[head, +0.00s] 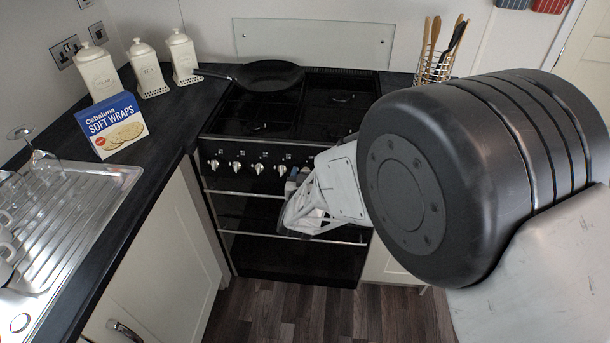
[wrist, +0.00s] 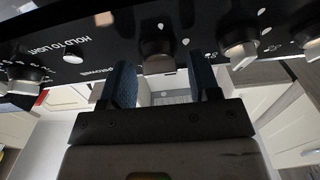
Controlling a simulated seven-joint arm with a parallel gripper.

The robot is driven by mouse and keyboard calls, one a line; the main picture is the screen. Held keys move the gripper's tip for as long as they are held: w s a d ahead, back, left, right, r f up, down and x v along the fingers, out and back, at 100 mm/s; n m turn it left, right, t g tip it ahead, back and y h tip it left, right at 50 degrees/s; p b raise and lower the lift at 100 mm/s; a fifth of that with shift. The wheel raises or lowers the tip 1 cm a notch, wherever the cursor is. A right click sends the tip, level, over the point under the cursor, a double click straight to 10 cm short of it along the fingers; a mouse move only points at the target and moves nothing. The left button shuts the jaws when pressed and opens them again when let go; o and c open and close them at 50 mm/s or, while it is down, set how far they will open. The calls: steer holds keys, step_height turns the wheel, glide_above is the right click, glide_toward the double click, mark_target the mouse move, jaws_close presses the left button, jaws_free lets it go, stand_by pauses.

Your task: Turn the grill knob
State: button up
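The cooker's control panel (head: 255,155) carries a row of silver and black knobs. My gripper (head: 294,178) is at the right part of this row in the head view, where my arm hides the knobs behind it. In the wrist view my gripper (wrist: 162,78) is open, with one dark blue finger on each side of a knob (wrist: 157,62). The knob shows between the fingertips, with gaps at both sides. Other knobs show to the left (wrist: 24,80) and right (wrist: 240,55). I cannot tell from the markings which knob is the grill knob.
A rail handle (head: 240,193) runs below the knobs, and another lower down (head: 250,235). A black frying pan (head: 270,75) is on the hob. Canisters (head: 97,72), a wraps box (head: 112,125) and a sink drainer (head: 75,205) are on the left. A utensil holder (head: 433,68) stands right.

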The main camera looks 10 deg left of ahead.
steer(key=c, duration=0.8)
steer(key=shift+m, duration=0.3)
steer(key=m+h, duration=0.1)
steer(key=m, duration=0.1)
steer(key=m+h, duration=0.1)
steer(key=m, duration=0.2)
steer(key=shift+a+g+h, duration=0.15)
steer(key=shift+g+h, duration=0.15)
steer(key=shift+h, duration=0.1)
steer(key=m+h, duration=0.1)
steer(key=m, duration=0.2)
steer(key=m+g+h, duration=0.1)
steer(key=m, duration=0.2)
steer(key=m+g, duration=0.1)
steer(key=m, duration=0.1)
steer(key=m+g+h, duration=0.1)
steer(key=m, duration=0.2)
steer(key=shift+r+g, duration=0.1)
steer(key=shift+g, duration=0.2)
steer(key=shift+r+m+g, duration=0.1)
steer(key=shift+m+g, duration=0.8)
steer(key=shift+m, duration=1.4)
steer(key=shift+w, duration=0.1)
